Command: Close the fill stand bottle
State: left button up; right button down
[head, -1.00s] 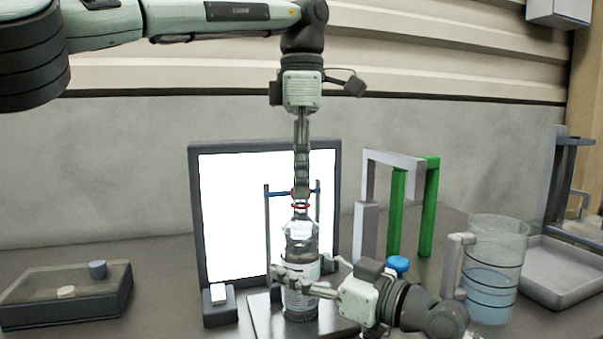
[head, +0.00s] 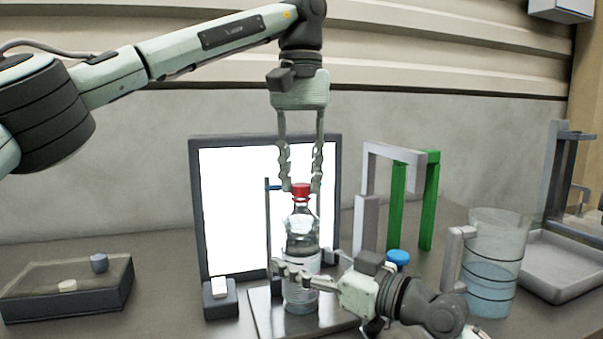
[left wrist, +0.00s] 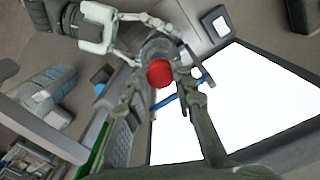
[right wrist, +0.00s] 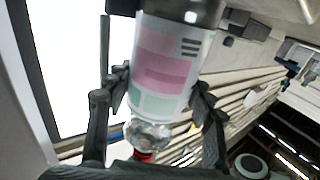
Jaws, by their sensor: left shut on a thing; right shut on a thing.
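The clear bottle (head: 302,238) stands upright on the dark base plate (head: 262,312) of the fill stand, in front of the white lit panel. A red cap (head: 301,191) sits at the top of its neck; it also shows in the left wrist view (left wrist: 160,73). My left gripper (head: 301,187) points down from above, shut on the red cap with one finger on each side. My right gripper (head: 290,277) comes in from the right, shut on the bottle's lower body. The right wrist view shows the labelled bottle (right wrist: 168,68) between its fingers. Whether the cap is fully seated cannot be told.
The lit panel (head: 235,215) stands close behind the bottle. A thin post with a blue clip (head: 274,187) is just left of the neck. A blue cap (head: 398,257), grey and green frames (head: 429,200) and a clear beaker (head: 493,265) stand right. A shallow box (head: 70,290) lies left.

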pick_arm(q)
jog(key=m, duration=0.6)
jog(key=shift+m, duration=0.3)
jog(key=o, duration=0.7)
jog(key=shift+o, duration=0.2)
jog(key=shift+c, duration=0.4)
